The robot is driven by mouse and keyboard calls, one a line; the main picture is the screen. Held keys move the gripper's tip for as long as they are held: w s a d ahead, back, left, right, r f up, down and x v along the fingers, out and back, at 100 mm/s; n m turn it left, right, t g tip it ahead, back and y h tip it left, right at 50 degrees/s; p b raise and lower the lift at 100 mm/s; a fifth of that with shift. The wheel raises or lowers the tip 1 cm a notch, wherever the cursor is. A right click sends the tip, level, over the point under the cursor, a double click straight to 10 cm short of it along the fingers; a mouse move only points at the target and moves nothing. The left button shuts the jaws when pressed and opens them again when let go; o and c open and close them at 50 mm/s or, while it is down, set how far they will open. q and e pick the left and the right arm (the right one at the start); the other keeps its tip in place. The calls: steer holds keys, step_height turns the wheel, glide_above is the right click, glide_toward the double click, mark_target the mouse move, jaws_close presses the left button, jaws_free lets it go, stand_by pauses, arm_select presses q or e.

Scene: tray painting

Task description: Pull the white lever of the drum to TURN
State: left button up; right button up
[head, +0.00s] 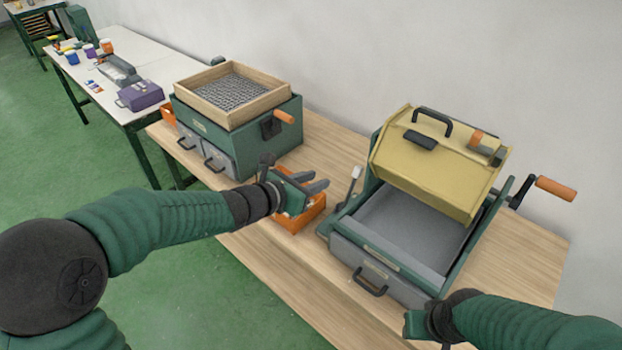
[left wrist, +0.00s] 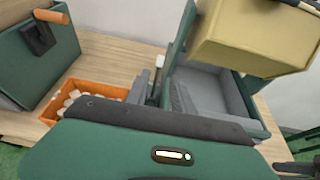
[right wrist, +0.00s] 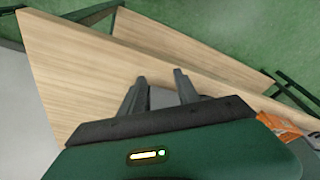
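The drum machine has a yellow lid or drum (head: 440,165) raised over a grey bed, on a green and grey base (head: 385,270). Its white lever (head: 355,173) stands upright at the left side of the base; its white tip also shows in the left wrist view (left wrist: 160,62). No TURN marking is legible. My left gripper (head: 318,186) is open and empty, left of the lever and over an orange bin, apart from the lever. My right gripper (right wrist: 160,85) is open and empty near the table's front edge, in front of the machine.
An orange bin (head: 315,222) with pale pieces stands between the machine and a green box (head: 265,140) with a wooden mesh tray. A crank with an orange handle (head: 556,188) sticks out at the right. A white table (head: 150,55) stands at the far left.

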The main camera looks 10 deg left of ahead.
arm_select(q)
steer(key=shift+s+a+r, duration=0.2)
steer(key=shift+s+a, duration=0.05)
steer(key=shift+s, duration=0.15)
steer(key=p+v, duration=0.2)
steer(key=v, duration=1.4)
steer(key=shift+s+a, duration=0.2)
steer(key=shift+s, duration=0.1)
steer(key=shift+r, duration=0.1)
